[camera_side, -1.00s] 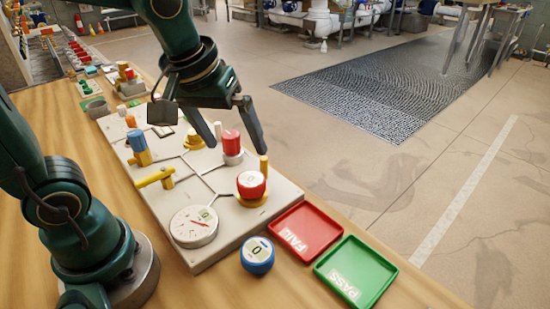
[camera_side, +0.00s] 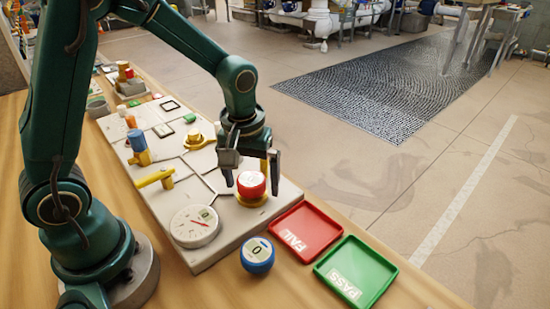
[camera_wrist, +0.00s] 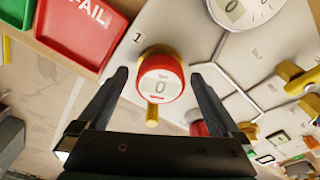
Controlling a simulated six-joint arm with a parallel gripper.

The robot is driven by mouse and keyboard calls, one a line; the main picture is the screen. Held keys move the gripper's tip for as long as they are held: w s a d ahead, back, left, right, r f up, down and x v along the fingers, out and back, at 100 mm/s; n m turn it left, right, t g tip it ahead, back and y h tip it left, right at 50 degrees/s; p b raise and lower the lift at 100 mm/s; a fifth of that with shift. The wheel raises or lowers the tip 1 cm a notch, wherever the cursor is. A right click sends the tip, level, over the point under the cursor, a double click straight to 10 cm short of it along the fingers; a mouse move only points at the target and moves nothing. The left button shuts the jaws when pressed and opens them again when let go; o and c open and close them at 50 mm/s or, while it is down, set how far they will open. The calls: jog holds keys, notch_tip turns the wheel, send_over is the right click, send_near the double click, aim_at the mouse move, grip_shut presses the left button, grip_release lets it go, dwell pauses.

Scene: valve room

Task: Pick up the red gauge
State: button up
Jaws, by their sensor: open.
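The red gauge (camera_side: 251,184) is a short red cylinder with a white face reading 0. It sits on a yellow base (camera_side: 251,200) at the near right of the pale board (camera_side: 190,262). My gripper (camera_side: 252,188) is open and lowered at the gauge, with one finger on each side in the side view. In the wrist view the gauge (camera_wrist: 160,82) lies between and just beyond the two fingertips (camera_wrist: 161,72), with a gap on both sides. I cannot tell how far the tips reach down beside it.
A red FAIL tray (camera_side: 306,231) and a green PASS tray (camera_side: 356,272) lie right of the board. A blue gauge (camera_side: 257,255) stands on the table in front. A white dial (camera_side: 194,226), a yellow handle (camera_side: 155,177) and a blue-topped post (camera_side: 138,141) are on the board.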

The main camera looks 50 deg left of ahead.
grip_shut()
jog(key=shift+r, duration=0.15)
